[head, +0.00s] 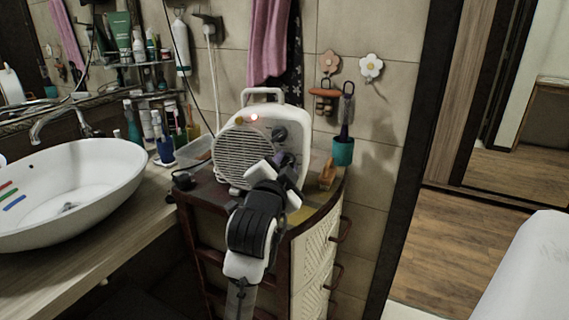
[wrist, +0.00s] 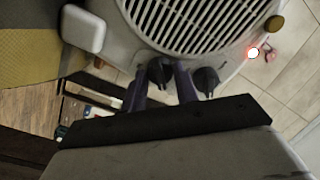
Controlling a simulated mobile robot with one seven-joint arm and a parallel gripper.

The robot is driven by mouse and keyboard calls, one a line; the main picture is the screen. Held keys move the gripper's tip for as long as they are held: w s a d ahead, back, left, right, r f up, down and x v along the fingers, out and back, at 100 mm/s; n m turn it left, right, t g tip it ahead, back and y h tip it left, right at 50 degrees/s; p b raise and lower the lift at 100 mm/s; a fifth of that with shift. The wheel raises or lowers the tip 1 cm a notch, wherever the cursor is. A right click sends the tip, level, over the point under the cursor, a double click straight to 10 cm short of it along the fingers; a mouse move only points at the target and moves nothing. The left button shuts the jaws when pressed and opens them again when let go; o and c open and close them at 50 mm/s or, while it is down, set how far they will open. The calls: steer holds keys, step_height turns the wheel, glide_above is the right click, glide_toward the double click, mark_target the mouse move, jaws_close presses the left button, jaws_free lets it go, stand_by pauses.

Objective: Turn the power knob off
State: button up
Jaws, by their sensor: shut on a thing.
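A white fan heater (head: 294,120) with a round grille stands on the cabinet, and its red light (head: 254,117) glows. The light also shows in the wrist view (wrist: 253,53). Two dark knobs sit beside the grille: an upper knob (head: 280,133) and a lower knob (wrist: 159,72). The upper one also shows in the wrist view (wrist: 206,80). My gripper (wrist: 161,82) has one finger on each side of the lower knob and is shut on it. Which knob is for power cannot be read. In the head view my gripper (head: 284,162) partly hides the heater's lower right.
The wooden cabinet (head: 318,212) carries a small dark jar (head: 182,179) and a wooden brush (head: 327,174). A teal cup (head: 343,151) hangs on the wall at right. A white basin (head: 75,190) is at left. Open floor (head: 440,240) lies to the right.

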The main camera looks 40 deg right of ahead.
steer(key=n+p, duration=0.1)
steer(key=n, duration=0.2)
steer(key=shift+r+n+p, duration=0.1)
steer(key=shift+n+p, duration=0.2)
steer(key=shift+p, duration=0.1)
steer(key=shift+n+p, duration=1)
steer(key=shift+n, duration=0.9)
steer(key=o, duration=1)
